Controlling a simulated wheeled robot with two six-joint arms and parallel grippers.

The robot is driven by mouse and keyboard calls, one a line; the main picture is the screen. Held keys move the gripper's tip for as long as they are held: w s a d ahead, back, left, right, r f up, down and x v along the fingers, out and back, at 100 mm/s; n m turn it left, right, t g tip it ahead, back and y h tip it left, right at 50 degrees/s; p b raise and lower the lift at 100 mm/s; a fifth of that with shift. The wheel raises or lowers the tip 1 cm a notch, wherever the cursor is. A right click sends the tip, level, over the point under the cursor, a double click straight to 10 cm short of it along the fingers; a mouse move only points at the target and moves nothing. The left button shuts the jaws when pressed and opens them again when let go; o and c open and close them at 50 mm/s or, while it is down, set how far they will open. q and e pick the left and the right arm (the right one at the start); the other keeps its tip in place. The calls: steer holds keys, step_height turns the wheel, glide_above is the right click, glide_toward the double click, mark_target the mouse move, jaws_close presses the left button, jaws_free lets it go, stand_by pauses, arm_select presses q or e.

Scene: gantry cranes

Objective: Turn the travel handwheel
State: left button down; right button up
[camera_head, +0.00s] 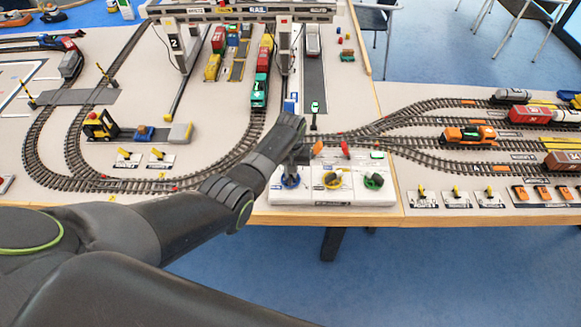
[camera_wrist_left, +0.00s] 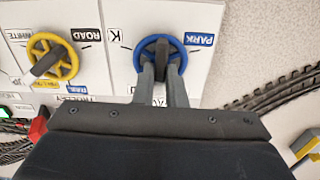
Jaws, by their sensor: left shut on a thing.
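The blue handwheel (camera_head: 291,182) sits at the left end of a white control panel (camera_head: 313,195) on the table's front edge. In the left wrist view the blue handwheel (camera_wrist_left: 151,43) has a dark grey bar across it. My left gripper (camera_wrist_left: 162,70) is shut on this wheel, with its two grey fingers on either side of the bar. In the head view the left gripper (camera_head: 291,172) reaches down over the wheel and partly hides it. A blue PARK label (camera_wrist_left: 199,39) is beside the wheel. Its name label is mostly hidden by the gripper.
A yellow handwheel (camera_head: 333,181) and a green handwheel (camera_head: 374,181) share the panel. A red lever (camera_head: 346,149) stands behind them. Model tracks run close behind, with an orange locomotive (camera_head: 468,134) at right. A gantry crane (camera_head: 240,12) spans the back.

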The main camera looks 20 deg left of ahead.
arm_select(q)
steer(key=m, duration=0.2)
steer(key=shift+r+m+p, duration=0.1)
steer(key=shift+m+p, duration=0.3)
steer(key=shift+d+m+p, duration=0.1)
steer(key=shift+m+p, duration=0.25)
steer(key=shift+m, duration=1.35)
steer(key=c, duration=1.5)
jaws_free()
steer(key=shift+r, duration=0.45)
step_height(320, 180, up, 16)
steer(key=shift+r, duration=0.2)
